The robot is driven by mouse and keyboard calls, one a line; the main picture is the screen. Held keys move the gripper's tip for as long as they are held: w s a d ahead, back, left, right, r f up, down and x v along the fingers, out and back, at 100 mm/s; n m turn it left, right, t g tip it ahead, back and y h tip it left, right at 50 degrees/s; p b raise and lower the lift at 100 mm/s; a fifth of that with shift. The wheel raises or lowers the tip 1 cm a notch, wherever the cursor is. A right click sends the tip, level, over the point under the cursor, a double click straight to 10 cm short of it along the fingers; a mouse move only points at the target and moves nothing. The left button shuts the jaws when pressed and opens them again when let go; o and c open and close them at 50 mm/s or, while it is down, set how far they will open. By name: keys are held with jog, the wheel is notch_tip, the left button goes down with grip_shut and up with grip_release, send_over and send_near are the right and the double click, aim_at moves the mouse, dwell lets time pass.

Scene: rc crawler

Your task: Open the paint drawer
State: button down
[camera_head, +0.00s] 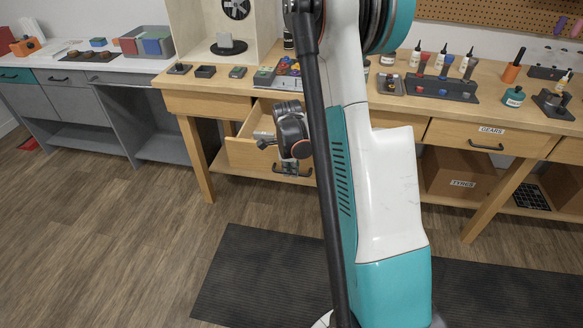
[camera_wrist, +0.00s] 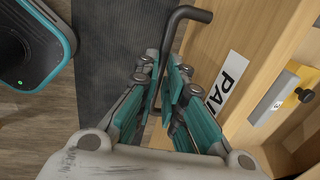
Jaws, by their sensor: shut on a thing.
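The paint drawer (camera_head: 242,157) is a light wooden drawer under the workbench. It stands pulled out, with its inside partly showing.
A yellow and black item (camera_wrist: 298,93) lies inside the drawer. The closed gears drawer (camera_head: 475,138) is to the right, above a tyres box (camera_head: 462,174). The bench top (camera_head: 420,105) holds bottles and trays. A dark mat (camera_head: 250,275) covers the floor in front.

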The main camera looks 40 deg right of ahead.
jog(key=c, duration=1.7)
grip_release()
jog(key=shift+r, duration=0.1)
jog(key=r, duration=0.4)
jog(key=s+a+r, duration=0.1)
jog(key=r, duration=0.6)
jog(key=shift+s+a+r, duration=0.2)
jog(key=shift+a+r, duration=0.1)
jog(key=shift+a, duration=0.05)
